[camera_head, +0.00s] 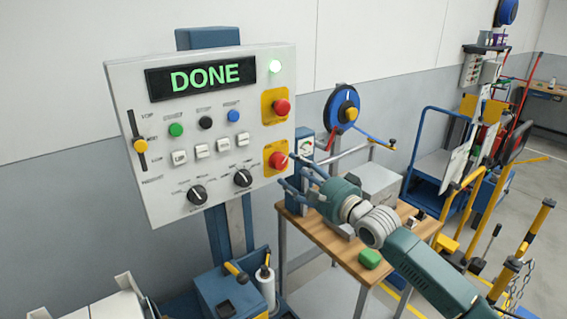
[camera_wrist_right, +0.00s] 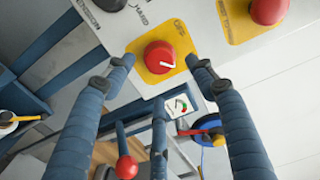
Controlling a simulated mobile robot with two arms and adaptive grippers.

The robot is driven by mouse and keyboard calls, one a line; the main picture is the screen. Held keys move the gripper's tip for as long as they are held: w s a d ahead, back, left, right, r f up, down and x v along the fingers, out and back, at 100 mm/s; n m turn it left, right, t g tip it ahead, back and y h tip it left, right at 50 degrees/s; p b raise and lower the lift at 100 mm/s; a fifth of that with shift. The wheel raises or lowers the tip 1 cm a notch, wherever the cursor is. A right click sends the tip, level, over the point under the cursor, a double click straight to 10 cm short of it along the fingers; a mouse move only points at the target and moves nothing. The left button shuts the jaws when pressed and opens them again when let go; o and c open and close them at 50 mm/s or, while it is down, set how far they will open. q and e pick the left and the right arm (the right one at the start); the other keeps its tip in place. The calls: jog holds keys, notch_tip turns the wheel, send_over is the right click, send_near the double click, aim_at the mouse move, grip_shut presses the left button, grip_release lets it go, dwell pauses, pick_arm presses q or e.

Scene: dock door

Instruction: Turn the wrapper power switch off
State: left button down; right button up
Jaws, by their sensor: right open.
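The control panel (camera_head: 217,217) stands upright on a blue post, and its display reads DONE in green. A red rotary switch (camera_head: 278,160) on a yellow plate sits at the panel's lower right. My right gripper (camera_head: 289,172) is open in front of the switch. In the right wrist view its fingers (camera_wrist_right: 160,66) lie on either side of the switch; I cannot tell whether they touch it. My left gripper is not in view.
A second red button (camera_head: 281,107) on yellow is above. Black knobs (camera_head: 197,194), small white switches and coloured buttons fill the panel. A wooden table (camera_head: 343,248) with a green object (camera_head: 369,258) stands below my right arm. A blue reel (camera_head: 342,109) is behind.

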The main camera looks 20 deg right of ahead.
aim_at(282, 164)
jog(key=x, duration=0.4)
jog(key=shift+w+a+r+p, duration=0.15)
jog(key=shift+a+p, duration=0.1)
jog(key=shift+p, duration=0.15)
jog(key=shift+w+a, duration=0.15)
jog(key=shift+w, duration=0.35)
jog(key=c, duration=1.2)
